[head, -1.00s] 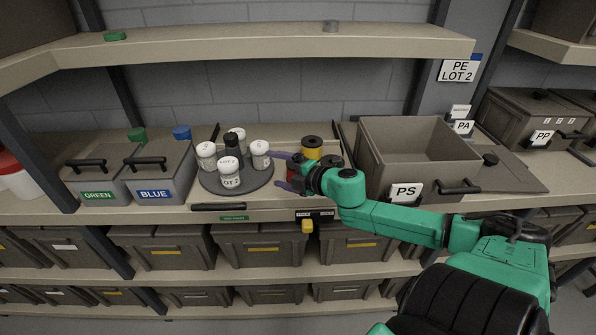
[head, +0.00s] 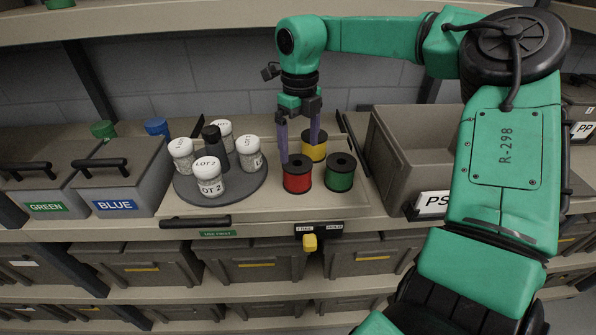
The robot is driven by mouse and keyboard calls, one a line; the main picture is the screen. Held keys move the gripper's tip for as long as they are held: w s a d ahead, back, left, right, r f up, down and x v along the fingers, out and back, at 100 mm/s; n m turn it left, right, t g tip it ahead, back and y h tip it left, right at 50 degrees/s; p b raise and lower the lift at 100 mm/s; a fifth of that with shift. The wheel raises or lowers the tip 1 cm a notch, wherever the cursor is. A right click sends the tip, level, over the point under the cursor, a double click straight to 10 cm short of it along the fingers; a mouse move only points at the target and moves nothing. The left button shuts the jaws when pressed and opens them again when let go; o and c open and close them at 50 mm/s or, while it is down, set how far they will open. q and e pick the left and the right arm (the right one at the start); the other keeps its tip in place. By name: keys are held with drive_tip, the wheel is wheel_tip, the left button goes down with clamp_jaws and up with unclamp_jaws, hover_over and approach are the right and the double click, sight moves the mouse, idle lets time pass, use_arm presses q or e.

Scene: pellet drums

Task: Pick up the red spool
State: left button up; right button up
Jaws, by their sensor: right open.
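The red spool (head: 297,176) stands upright on a shallow tray on the shelf, with black flanges and a dark hub. A green spool (head: 340,175) stands just to its right, and a yellow spool (head: 314,147) stands behind them. My right gripper (head: 299,148) is open and points down from above, behind or over the red spool. Its purple fingers are empty. The left finger reaches down near the red spool's top rear edge; I cannot tell whether it touches. The right finger overlaps the yellow spool in the picture. My left gripper is not in view.
A round turntable (head: 246,188) with several white-lidded jars stands to the left. An open grey bin (head: 390,178) labelled PS stands to the right. Lidded bins marked GREEN (head: 36,178) and BLUE (head: 127,178) are at far left. An upper shelf (head: 190,28) runs overhead.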

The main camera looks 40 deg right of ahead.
sight(298, 169)
drive_tip(key=f+p, duration=0.1)
drive_tip(key=f, duration=0.1)
drive_tip(key=f+p, duration=0.1)
drive_tip(key=f, duration=0.4)
drive_tip(key=shift+w+a+p, duration=0.1)
drive_tip(key=shift+w+p, duration=0.2)
drive_tip(key=shift+p, duration=0.1)
drive_tip(key=shift+f, duration=0.45)
drive_tip(key=c, duration=1.2)
